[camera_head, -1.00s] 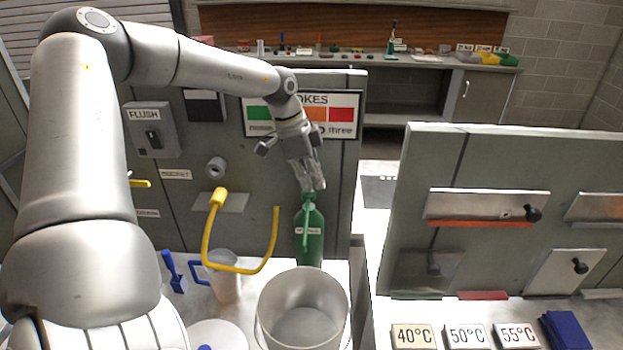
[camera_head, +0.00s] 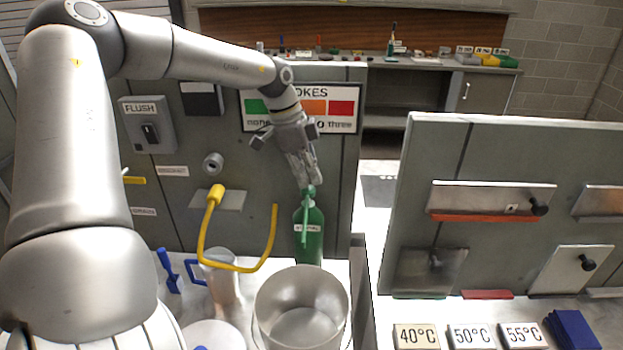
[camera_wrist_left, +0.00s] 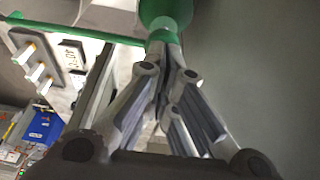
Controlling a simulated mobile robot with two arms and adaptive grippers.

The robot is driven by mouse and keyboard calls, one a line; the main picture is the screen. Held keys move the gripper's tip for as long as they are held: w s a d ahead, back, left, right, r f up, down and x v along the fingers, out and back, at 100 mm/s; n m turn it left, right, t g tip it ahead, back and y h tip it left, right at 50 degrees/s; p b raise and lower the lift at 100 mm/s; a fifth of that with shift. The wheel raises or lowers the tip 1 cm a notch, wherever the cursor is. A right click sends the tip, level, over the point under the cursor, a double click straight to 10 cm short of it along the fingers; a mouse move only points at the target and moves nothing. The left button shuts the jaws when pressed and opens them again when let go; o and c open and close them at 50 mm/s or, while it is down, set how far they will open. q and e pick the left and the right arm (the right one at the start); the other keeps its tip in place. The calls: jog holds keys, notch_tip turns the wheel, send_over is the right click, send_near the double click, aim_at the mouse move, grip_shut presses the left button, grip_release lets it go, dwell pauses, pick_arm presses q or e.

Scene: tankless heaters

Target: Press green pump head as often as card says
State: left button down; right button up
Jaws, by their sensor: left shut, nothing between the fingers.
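The green pump bottle (camera_head: 309,249) stands upright on the white counter, with a white label on its front. Its green pump head (camera_head: 308,193) is on top, partly hidden by my fingers. My left gripper (camera_head: 310,185) is shut and empty, pointing down with its fingertips at the pump head. In the left wrist view, the closed fingertips (camera_wrist_left: 162,40) meet the green pump part (camera_wrist_left: 162,22); whether they press it I cannot tell.
A metal pot (camera_head: 275,307) stands in front of the bottle. Temperature cards (camera_head: 416,337) lie at the right, below a second grey panel (camera_head: 490,160).

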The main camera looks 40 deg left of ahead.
pick_arm(q)
jog(key=v, duration=1)
jog(key=shift+s, duration=0.1)
dwell(0.6)
